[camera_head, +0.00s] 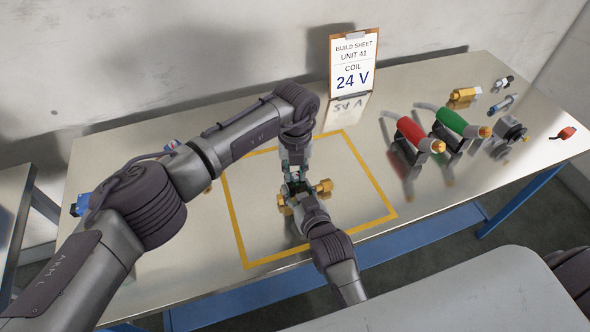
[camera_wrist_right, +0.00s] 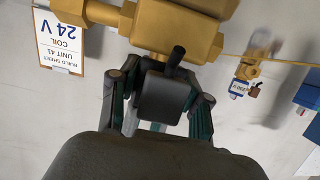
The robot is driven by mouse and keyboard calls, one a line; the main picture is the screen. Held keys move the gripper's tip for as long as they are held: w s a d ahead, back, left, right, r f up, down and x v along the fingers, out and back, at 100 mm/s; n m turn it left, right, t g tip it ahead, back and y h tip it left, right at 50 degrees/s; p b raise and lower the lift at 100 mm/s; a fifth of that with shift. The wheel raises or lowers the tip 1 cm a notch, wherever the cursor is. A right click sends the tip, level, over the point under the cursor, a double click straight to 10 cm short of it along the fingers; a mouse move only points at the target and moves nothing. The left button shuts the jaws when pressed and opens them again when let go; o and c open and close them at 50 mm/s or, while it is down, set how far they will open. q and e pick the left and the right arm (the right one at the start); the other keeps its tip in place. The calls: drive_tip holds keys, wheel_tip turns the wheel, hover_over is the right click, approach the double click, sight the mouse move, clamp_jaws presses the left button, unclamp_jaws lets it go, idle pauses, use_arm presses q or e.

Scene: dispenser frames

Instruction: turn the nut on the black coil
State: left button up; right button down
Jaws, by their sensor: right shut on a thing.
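A brass valve body (camera_head: 322,187) stands inside the yellow outline on the table. It fills the top of the right wrist view (camera_wrist_right: 170,25). My right gripper (camera_head: 303,198) reaches in from the front. In the right wrist view its fingers (camera_wrist_right: 162,98) are shut on the sides of a black block, the black coil (camera_wrist_right: 163,97), just by the brass body. A short black stub stands up from the block. My left gripper (camera_head: 294,172) points down just behind and above the same spot. Its fingertips overlap the valve, so its opening is unclear. I cannot make out the nut.
A build sheet (camera_head: 352,65) reading "COIL 24 V" stands at the back. Another brass valve (camera_wrist_right: 246,71) and a blue box (camera_wrist_right: 309,93) show in the wrist view.

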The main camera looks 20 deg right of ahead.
sight(295, 174)
use_arm(q)
clamp_jaws()
drive_tip(key=m, duration=0.5)
drive_tip(key=shift+m, duration=0.4)
drive_tip(key=m, duration=0.5)
drive_tip(key=shift+r+m, duration=0.1)
drive_tip(key=shift+m, duration=0.2)
use_arm(e)
drive_tip(key=shift+f, duration=0.1)
use_arm(q)
drive_tip(key=o, duration=0.9)
unclamp_jaws()
wheel_tip(295, 174, up, 12)
